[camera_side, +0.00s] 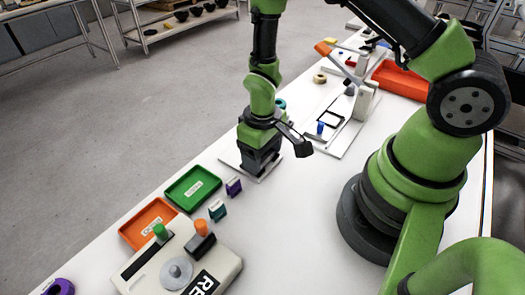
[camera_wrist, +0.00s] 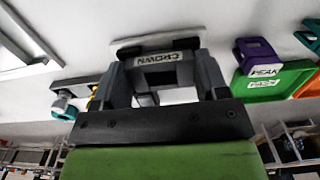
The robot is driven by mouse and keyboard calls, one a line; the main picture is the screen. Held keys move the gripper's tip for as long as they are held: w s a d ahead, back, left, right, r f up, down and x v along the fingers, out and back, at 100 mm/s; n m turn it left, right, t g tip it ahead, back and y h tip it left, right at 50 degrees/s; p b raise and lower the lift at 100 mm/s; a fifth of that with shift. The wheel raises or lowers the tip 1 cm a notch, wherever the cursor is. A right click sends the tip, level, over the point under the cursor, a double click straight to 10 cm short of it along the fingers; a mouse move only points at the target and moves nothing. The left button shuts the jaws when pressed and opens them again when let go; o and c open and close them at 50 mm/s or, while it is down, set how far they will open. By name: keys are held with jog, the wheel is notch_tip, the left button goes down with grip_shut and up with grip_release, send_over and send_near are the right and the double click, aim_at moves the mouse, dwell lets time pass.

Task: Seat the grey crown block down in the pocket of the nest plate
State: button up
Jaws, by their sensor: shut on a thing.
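The grey crown block (camera_wrist: 163,72), with a white label reading CROWN, sits between the two fingers of my gripper (camera_wrist: 162,82) in the wrist view. My gripper is shut on it. In the side view my gripper (camera_side: 258,165) points down over a pale plate (camera_side: 232,160), which I take for the nest plate. Its edge shows beyond the block in the wrist view (camera_wrist: 130,45). The block is low, at or just above the plate. The fingers hide the pocket, so I cannot tell whether the block is in it.
Purple (camera_side: 233,186) and teal (camera_side: 217,210) blocks, a green tray (camera_side: 170,201) and an orange tray (camera_side: 135,228) stand front left of my gripper. A white machine (camera_side: 140,275) is nearer. A white fixture (camera_side: 340,145) and an orange-red bin (camera_side: 402,80) stand behind right.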

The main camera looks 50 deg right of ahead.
jog(key=shift+w+f, duration=0.1)
jog(key=shift+f, duration=0.4)
jog(key=o, duration=0.8)
jog(key=shift+o, duration=0.6)
notch_tip(320, 180, up, 14)
jog(key=shift+f, duration=0.2)
jog(key=s+r+m+t+y, duration=0.1)
jog(key=s+r+m+t, duration=0.1)
jog(key=s+r, duration=0.4)
jog(key=s+r+m+t+y, duration=0.1)
jog(key=s+r+t, duration=0.4)
jog(key=r, duration=0.6)
jog(key=shift+s+a+m, duration=0.35)
jog(key=shift+s+m, duration=0.15)
jog(key=shift+s, duration=0.1)
jog(key=shift+r, duration=0.1)
